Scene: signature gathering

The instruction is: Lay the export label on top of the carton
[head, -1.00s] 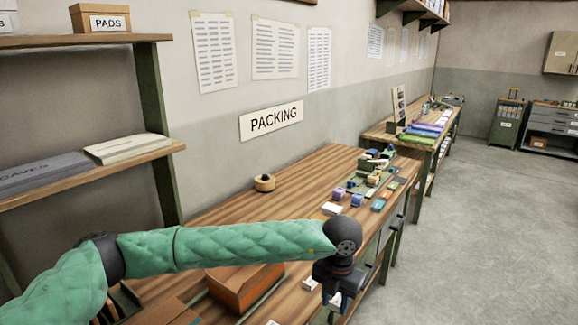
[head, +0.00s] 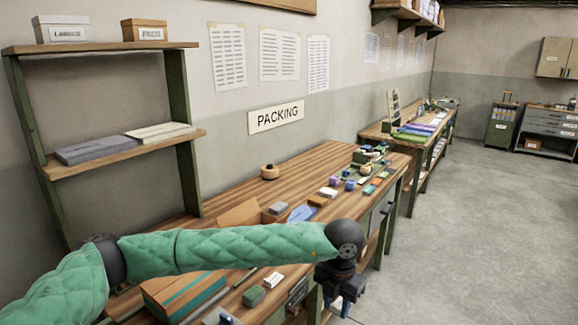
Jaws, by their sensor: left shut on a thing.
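My left gripper (head: 342,292) hangs below its black wrist at the front edge of the packing table (head: 310,165). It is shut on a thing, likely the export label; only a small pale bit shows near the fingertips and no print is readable. A brown carton (head: 165,291) with a teal stripe lies on the near part of the table, left of the gripper and apart from it. My green left arm hides part of its far side. A second brown box (head: 238,212) with a raised flap stands behind the arm. My right gripper is out of view.
A green block (head: 253,296) and a small white box (head: 273,280) lie between carton and gripper. A grey block (head: 278,208), a tape roll (head: 270,172) and several small coloured items lie farther back. A shelf (head: 125,155) stands at left. The floor (head: 480,220) at right is clear.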

